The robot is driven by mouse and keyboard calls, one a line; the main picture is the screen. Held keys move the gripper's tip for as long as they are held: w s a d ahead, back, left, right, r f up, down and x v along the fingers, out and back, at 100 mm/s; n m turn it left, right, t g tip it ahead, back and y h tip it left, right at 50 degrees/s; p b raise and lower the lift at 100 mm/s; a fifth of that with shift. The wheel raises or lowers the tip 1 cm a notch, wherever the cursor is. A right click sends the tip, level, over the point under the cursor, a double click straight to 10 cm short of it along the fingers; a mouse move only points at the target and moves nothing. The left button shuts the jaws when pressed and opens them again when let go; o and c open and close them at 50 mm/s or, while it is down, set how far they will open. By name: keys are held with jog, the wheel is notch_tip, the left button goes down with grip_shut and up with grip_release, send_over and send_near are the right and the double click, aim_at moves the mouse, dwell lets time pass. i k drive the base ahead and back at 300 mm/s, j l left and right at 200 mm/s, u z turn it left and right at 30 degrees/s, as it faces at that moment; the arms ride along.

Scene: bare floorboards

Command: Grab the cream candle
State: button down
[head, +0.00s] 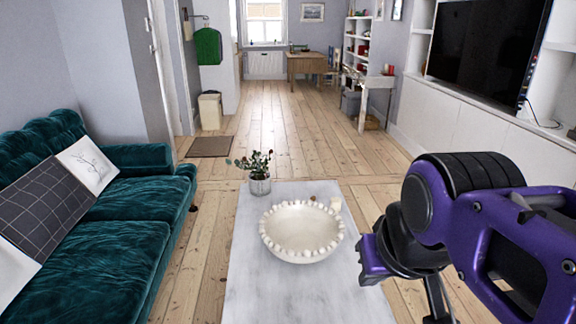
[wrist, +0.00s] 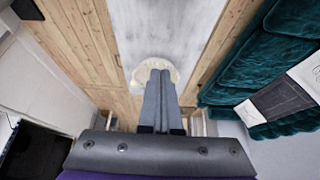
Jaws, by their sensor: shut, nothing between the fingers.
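A small cream object that looks like the candle (head: 335,203) stands on the pale table (head: 250,283), just beyond the bowl at its back right. It is small in the head view, and I cannot make it out in the wrist view. My gripper (wrist: 160,78) is shut and empty, its two grey fingers pressed together. In the wrist view the fingers cover part of the cream bowl (wrist: 146,69). In the head view my arm is at the right, to the right of the table and apart from the candle.
The wide beaded bowl (head: 301,251) takes up the middle of the table, nearer than the candle. A potted plant (head: 259,185) stands at the table's back left. A teal sofa (head: 112,250) lies left. White cabinets (head: 470,130) line the right wall.

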aim_at(336, 203)
jog(key=l+u, duration=0.2)
jog(key=l, duration=0.65)
jog(key=k+l+u, duration=0.2)
jog(key=l, duration=0.6)
jog(key=l+u, duration=0.5)
jog(key=l, duration=0.3)
jog(key=l+u, duration=0.3)
jog(key=k+l+u, duration=0.1)
jog(key=l+u, duration=1.4)
jog(key=l, duration=0.4)
jog(key=i+l+u, duration=0.1)
jog(key=l+u, duration=0.15)
jog(key=l, duration=0.6)
